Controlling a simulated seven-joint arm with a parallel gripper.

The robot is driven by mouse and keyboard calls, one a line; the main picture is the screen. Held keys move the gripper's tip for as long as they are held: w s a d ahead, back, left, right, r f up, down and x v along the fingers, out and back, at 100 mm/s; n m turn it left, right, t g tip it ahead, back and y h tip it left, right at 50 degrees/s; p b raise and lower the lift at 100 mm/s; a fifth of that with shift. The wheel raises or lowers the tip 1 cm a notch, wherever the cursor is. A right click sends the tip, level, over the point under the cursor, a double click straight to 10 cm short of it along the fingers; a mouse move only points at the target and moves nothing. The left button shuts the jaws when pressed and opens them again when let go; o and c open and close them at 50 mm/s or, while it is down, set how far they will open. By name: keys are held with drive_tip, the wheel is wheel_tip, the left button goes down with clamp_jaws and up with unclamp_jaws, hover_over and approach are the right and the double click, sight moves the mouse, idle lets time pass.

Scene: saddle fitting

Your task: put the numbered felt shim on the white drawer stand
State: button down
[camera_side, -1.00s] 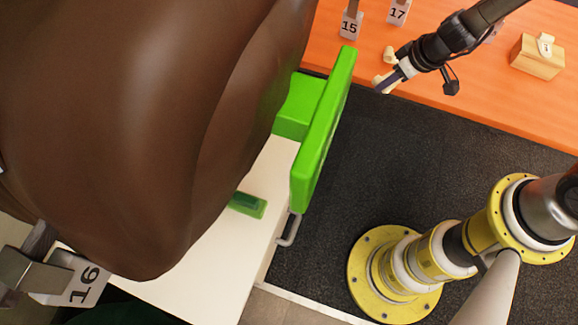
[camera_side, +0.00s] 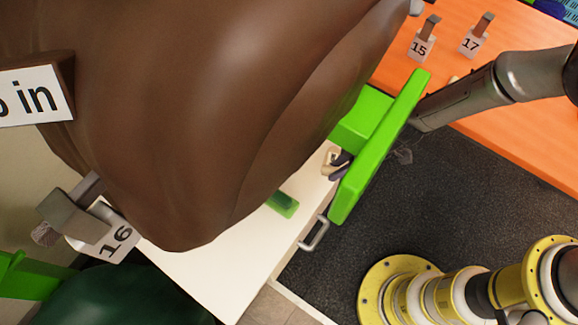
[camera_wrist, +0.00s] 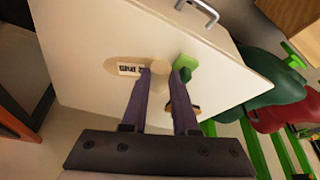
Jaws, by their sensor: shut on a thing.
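The white drawer stand (camera_side: 230,262) shows its pale top and a metal handle in the side view; its top also fills much of the wrist view (camera_wrist: 85,35). The felt shim (camera_wrist: 118,67) is tan and rounded, with a small printed label, partly hidden by my fingers. My gripper (camera_wrist: 161,72) is shut on the shim's tan raised middle. In the side view, my gripper (camera_side: 339,166) and the shim (camera_side: 329,158) are over the stand's far end, partly behind a green panel. I cannot tell whether the shim touches the top.
A small green block (camera_side: 283,204) lies on the top. Tags 15 (camera_side: 420,47) and 17 (camera_side: 471,43) are on the orange table.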

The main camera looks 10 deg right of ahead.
drive_tip(key=w+a+f, duration=0.3)
drive_tip(key=w+a, duration=0.1)
drive_tip(key=w, duration=0.1)
hover_over(291, 170)
drive_tip(key=d, duration=0.2)
drive_tip(key=f, duration=0.5)
drive_tip(key=shift+s+a+f, duration=0.2)
drive_tip(key=shift+s+f, duration=0.05)
drive_tip(key=shift+s, duration=0.15)
drive_tip(key=shift+w+f, duration=0.1)
drive_tip(key=shift+f, duration=1.55)
drive_tip(key=shift+f, duration=0.1)
drive_tip(key=c, duration=0.7)
unclamp_jaws()
